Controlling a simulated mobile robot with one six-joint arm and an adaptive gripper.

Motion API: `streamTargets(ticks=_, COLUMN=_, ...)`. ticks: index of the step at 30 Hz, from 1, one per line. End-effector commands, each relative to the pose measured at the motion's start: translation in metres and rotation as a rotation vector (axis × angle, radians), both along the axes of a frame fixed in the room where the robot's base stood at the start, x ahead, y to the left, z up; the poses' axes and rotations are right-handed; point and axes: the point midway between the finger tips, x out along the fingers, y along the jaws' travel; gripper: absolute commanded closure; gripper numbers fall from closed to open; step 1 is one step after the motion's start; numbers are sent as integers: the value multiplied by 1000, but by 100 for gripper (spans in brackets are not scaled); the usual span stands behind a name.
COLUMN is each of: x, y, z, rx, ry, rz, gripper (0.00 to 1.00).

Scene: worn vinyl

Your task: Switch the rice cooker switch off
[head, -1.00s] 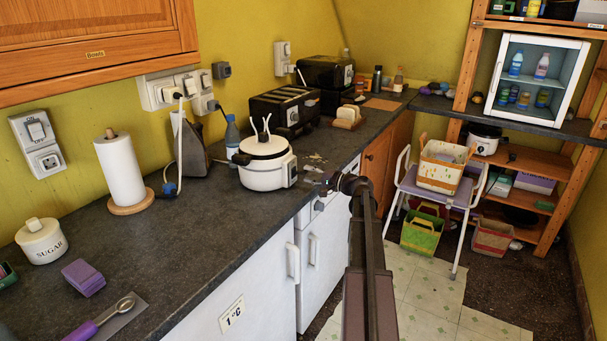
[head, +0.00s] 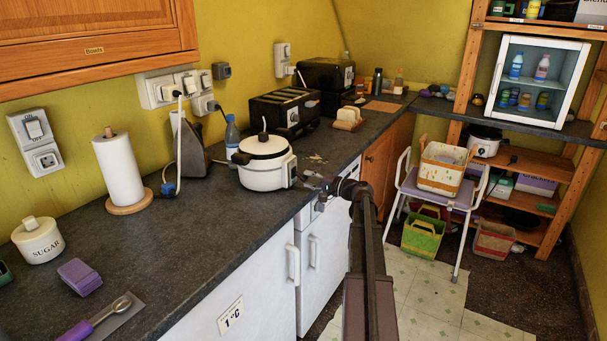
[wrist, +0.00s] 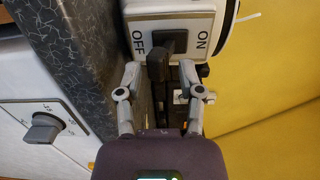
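The white rice cooker (head: 262,174), with a dark lid rim and black lid knob, stands upright on the dark counter (head: 215,225). In the wrist view its white panel (wrist: 209,14) carries OFF at left and ON at right. The black switch (wrist: 157,64) sits between the words; its protruding end lies nearer the OFF side. My gripper (wrist: 160,76) is open, its grey fingers apart on either side of the switch end; I cannot tell whether either touches it. In the head view my gripper (head: 313,181) is small, beside the cooker's right side.
A blue-capped bottle (head: 231,134) and a black toaster (head: 285,112) stand behind the cooker. A paper towel roll (head: 120,172) stands to the left. The counter's front edge runs below my arm. Clear counter lies left of the cooker.

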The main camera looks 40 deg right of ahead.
Motion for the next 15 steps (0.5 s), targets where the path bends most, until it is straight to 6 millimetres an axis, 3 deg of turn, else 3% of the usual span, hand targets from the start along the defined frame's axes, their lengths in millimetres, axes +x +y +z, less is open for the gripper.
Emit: streamTargets(ticks=15, x=-5, y=-3, z=5, rx=0, ry=0, rz=-1, gripper=51)
